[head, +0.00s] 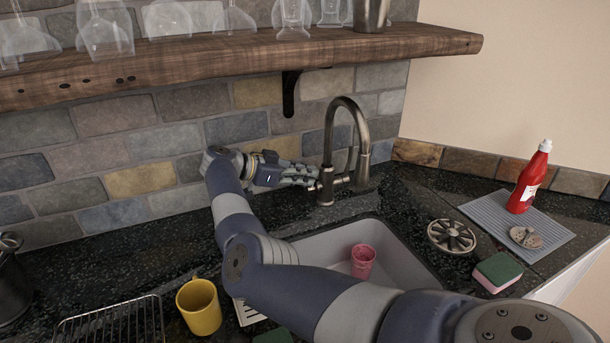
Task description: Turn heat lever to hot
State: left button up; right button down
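The dark metal faucet (327,150) stands upright behind the sink (398,262), its spout curving over to the right. Its low left side, by the base, is where my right gripper (312,175) is. The gripper comes in level from the left, with its fingertips at or very near the faucet's left side. The heat lever is not clearly distinguishable; the fingers may cover part of it. I cannot tell if the fingers touch the lever or how far they are apart. My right arm crosses in front of the sink. My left gripper is not in view.
A pink cup (363,261) stands in the sink. A yellow mug (199,307) and a wire rack (110,325) are at the front left. A red bottle (528,178) stands on a grey mat (485,213) at right, near a sponge (497,272). A wooden shelf (230,58) hangs above.

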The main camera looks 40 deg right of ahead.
jog(key=p, duration=0.1)
jog(key=s+m+t+p, duration=0.1)
jog(key=p, duration=0.1)
jog(key=shift+a+r, duration=0.15)
jog(key=shift+a, duration=0.05)
jog(key=shift+s+f+m+t+h+p, duration=0.35)
jog(key=shift+m+t+p, duration=0.25)
jog(key=shift+m, duration=0.3)
jog(key=c, duration=1.8)
grip_release()
jog(key=shift+o, duration=0.2)
notch_tip(320, 180, up, 10)
jog(key=shift+a, duration=0.1)
